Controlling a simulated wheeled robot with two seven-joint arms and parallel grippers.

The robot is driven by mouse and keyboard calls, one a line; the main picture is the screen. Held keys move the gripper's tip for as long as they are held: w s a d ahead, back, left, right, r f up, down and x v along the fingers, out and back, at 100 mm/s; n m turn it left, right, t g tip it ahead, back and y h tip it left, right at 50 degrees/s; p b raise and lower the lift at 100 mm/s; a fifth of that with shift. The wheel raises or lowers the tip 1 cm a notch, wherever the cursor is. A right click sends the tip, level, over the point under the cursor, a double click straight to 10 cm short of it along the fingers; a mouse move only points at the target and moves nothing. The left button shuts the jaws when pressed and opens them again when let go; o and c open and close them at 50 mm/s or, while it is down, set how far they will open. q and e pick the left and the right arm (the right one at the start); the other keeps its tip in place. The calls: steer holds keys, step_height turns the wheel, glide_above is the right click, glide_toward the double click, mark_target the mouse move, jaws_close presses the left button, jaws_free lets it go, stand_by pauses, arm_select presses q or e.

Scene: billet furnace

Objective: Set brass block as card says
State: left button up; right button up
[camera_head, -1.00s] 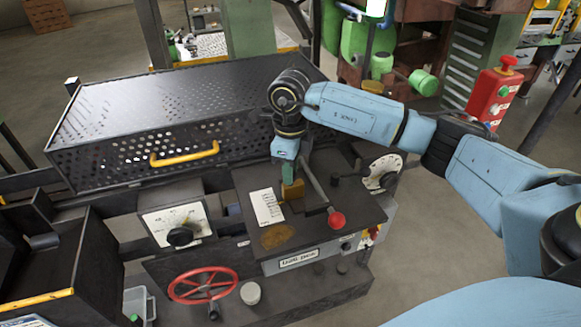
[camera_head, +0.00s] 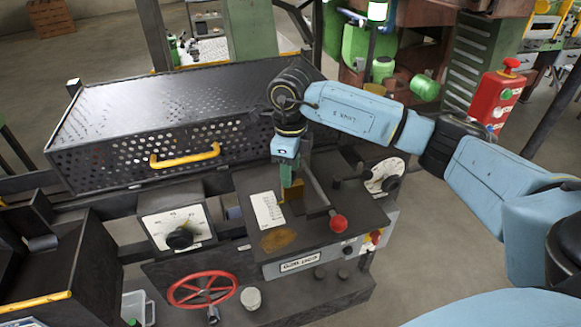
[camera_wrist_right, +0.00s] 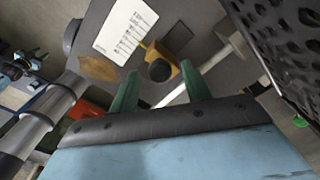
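The brass block (camera_head: 294,195) sits on the dark machine top, below my right gripper (camera_head: 290,184) and partly hidden by it. In the right wrist view the block (camera_wrist_right: 174,70) shows a round dark feature and lies just ahead of the green fingertips. My right gripper (camera_wrist_right: 160,69) is open there, one finger on each side of the block's line; I cannot tell whether they touch it. The white card (camera_head: 267,211) lies left of the block. In the right wrist view the card (camera_wrist_right: 124,29) carries rows of marks too small to read. My left gripper is out of view.
A perforated guard (camera_head: 130,155) with a yellow handle stands behind the machine top. A red-knobbed lever (camera_head: 338,223) rises right of the block. A dial (camera_head: 178,228) and red handwheel (camera_head: 202,288) are at front left; another dial (camera_head: 384,176) is right. A brown patch (camera_head: 278,239) marks the top.

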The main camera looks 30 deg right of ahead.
step_height(320, 180, up, 13)
steer(key=b, duration=0.1)
steer(key=shift+r, duration=0.2)
stand_by(0.7)
